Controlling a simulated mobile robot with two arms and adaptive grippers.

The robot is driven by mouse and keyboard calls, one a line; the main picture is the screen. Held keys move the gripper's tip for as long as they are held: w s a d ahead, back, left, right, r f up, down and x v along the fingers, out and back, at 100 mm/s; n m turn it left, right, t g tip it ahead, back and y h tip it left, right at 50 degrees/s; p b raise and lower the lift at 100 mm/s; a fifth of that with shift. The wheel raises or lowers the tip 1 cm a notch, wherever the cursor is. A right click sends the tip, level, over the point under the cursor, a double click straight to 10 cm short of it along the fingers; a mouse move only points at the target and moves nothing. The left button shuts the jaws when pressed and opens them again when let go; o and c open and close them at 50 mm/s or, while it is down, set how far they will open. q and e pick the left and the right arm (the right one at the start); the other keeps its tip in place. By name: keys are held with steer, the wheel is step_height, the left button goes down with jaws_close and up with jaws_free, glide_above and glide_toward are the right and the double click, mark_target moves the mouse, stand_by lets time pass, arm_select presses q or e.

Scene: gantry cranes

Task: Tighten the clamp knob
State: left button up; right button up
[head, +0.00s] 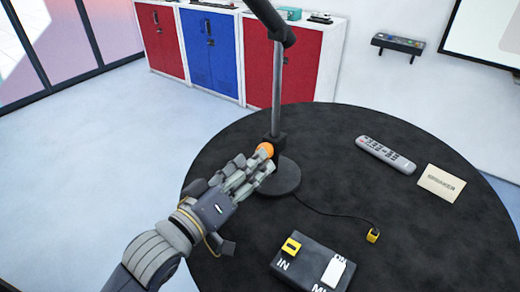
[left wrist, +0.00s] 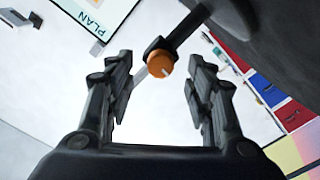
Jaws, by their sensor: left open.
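The orange clamp knob (head: 265,149) sits on the dark clamp (head: 278,141) low on the grey pole (head: 278,90), which rises from a round base (head: 285,179) on the table. In the left wrist view the fingers (left wrist: 162,80) stand apart on either side. I cannot tell whether they touch it. My right gripper is not in view.
The round black table (head: 400,230) also holds a grey remote (head: 386,155), a beige card (head: 440,184) and a dark box (head: 312,262) marked IN. A cable with a yellow plug (head: 373,235) runs from the base. Red and blue cabinets (head: 210,52) stand behind.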

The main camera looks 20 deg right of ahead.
mark_target(269, 148)
arm_select(q)
steer(key=p+x, duration=0.1)
steer(key=x, duration=0.2)
steer(key=shift+w+d, duration=0.1)
steer(key=shift+w, duration=0.1)
steer(key=shift+w+d, duration=0.1)
steer(key=shift+d, duration=0.05)
steer(key=shift+w+d, duration=0.1)
steer(key=c, duration=0.9)
steer(key=shift+c, duration=0.8)
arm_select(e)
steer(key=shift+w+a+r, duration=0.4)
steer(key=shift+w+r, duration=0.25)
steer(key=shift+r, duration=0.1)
